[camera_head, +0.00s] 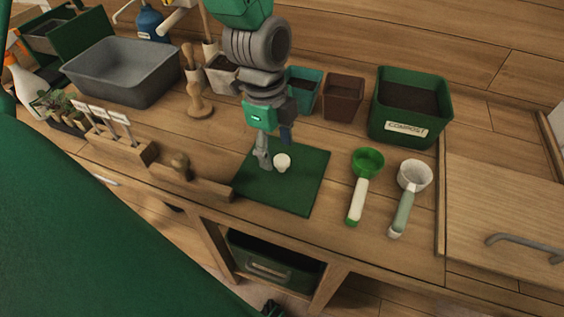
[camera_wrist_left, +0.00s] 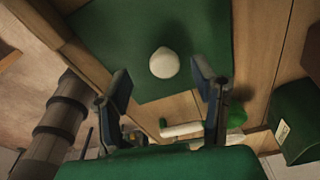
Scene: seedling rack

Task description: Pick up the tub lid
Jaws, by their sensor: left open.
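The tub lid (camera_head: 305,190) is a flat dark green square with a cream round knob (camera_head: 282,162), lying on the wooden bench. In the left wrist view the lid (camera_wrist_left: 205,25) and its knob (camera_wrist_left: 164,63) show ahead of my fingers. My left gripper (camera_head: 274,150) points down over the lid, close to the knob. Its two fingers are apart with nothing between them; they also show in the left wrist view (camera_wrist_left: 163,86). I cannot tell the exact height above the knob. The green compost tub (camera_head: 412,85), holding dark soil, stands behind to the right.
Two scoops, green (camera_head: 361,188) and white (camera_head: 408,198), lie right of the lid. A wooden block with a peg (camera_head: 190,180) is close at its left. A teal pot (camera_head: 303,90) and brown pot (camera_head: 342,97) stand behind. A grey basin (camera_head: 125,80) is at back left.

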